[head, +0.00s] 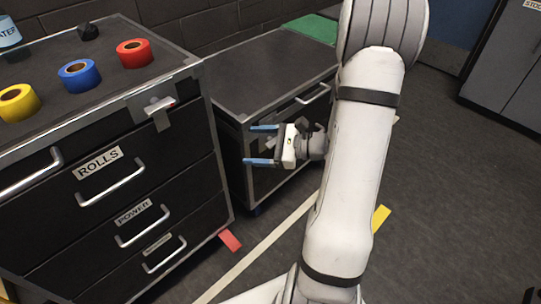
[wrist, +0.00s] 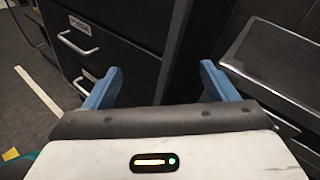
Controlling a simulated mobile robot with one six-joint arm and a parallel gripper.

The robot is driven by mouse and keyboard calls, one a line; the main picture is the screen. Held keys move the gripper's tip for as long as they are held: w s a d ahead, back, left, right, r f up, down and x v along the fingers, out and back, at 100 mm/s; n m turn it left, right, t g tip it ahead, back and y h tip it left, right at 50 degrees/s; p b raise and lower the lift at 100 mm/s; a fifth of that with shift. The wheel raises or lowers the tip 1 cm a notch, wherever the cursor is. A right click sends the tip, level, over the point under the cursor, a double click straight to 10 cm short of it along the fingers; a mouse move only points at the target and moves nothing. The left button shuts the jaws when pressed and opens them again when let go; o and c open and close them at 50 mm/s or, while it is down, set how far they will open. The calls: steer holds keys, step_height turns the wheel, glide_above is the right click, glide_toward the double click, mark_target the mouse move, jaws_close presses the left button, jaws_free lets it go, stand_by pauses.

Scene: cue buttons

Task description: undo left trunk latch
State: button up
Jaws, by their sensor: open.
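My gripper (head: 263,146) is open and empty, its two blue fingers pointing left in the head view. It is in front of a low black trunk-like unit with metal edges (head: 262,66). A metal latch-like lever with a pale end (head: 160,108) is on the upper front right corner of the drawer cabinet (head: 110,150), apart from my gripper. In the wrist view my gripper's open fingers (wrist: 160,72) show nothing between them but a dark surface behind. I cannot clearly tell a left latch on the low unit; my gripper and arm cover part of its front.
Yellow (head: 17,102), blue (head: 79,74) and red (head: 134,53) tape rolls lie on the drawer cabinet. Several bar handles stick out from its front. A bar handle (head: 312,93) is on the low unit. Grey floor (head: 430,200) is open at right.

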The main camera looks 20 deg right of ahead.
mark_target(273, 141)
steer(key=w+d+f+m+t+h+b, duration=0.3)
steer(key=d+f+m+t+h+b, duration=0.5)
steer(key=d+f, duration=0.6)
steer(key=w+a+m+y, duration=0.1)
steer(key=w+a, duration=0.2)
steer(key=w, duration=0.3)
steer(key=shift+w+m, duration=0.3)
steer(key=shift+w, duration=0.1)
steer(key=shift+r, duration=0.1)
